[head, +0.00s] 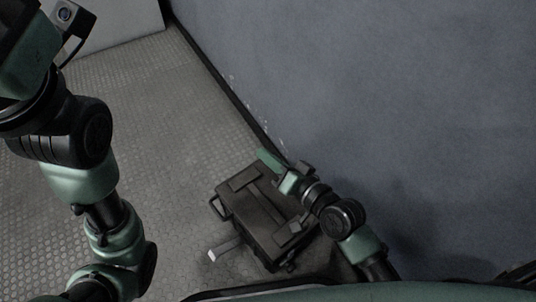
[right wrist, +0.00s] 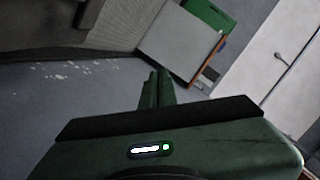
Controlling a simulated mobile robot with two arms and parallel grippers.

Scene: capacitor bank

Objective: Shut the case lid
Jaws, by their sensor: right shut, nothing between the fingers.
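The dark case (head: 262,222) stands on the floor close to the blue-grey wall. A carrying handle sticks out at its left end. Its ribbed top (head: 256,198) looks flat and down over the body, but I cannot tell whether the lid is fully shut. My right gripper (head: 267,158) is just above the case's far edge, beside the wall. Its fingers are together and empty, also in the right wrist view (right wrist: 156,85). My right arm hides the case's right end. My left arm is raised at the left, and its fingertips are out of view.
The wall (head: 350,90) with its dark skirting runs close along the case's far right side. A small pale piece (head: 224,248) shows at the case's near left. The textured floor (head: 150,150) left of the case is clear. A pale panel (head: 105,25) stands at the back.

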